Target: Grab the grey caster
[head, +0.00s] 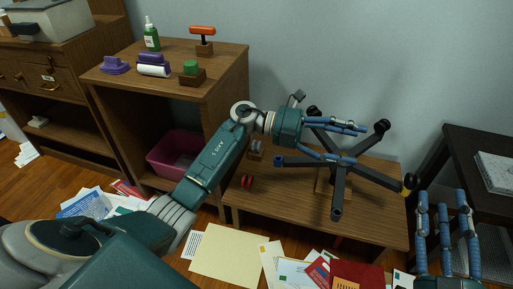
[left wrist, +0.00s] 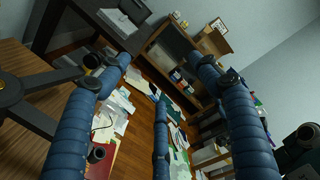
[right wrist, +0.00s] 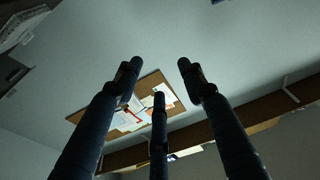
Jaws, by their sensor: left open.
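What looks like the grey caster (head: 257,146) sits on a small wooden block at the left back of the low wooden table (head: 300,213). My left gripper (head: 361,143) is open, to the right of this caster, with its fingers pointing right above the chair base (head: 338,178). In the left wrist view, its fingers (left wrist: 165,85) are spread with nothing between them, and a black leg of the chair base (left wrist: 25,90) shows at the left. My right gripper (head: 442,200) is open and empty at the lower right, fingers pointing up. The right wrist view shows its spread fingers (right wrist: 158,85).
A red caster (head: 247,181) lies on the table's left part. The chair base carries black casters and one yellowish one (head: 410,183). A wooden cabinet (head: 215,95) with stamps and a green bottle (head: 151,34) stands left. Papers (head: 230,255) litter the floor. A dark desk (head: 465,160) stands right.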

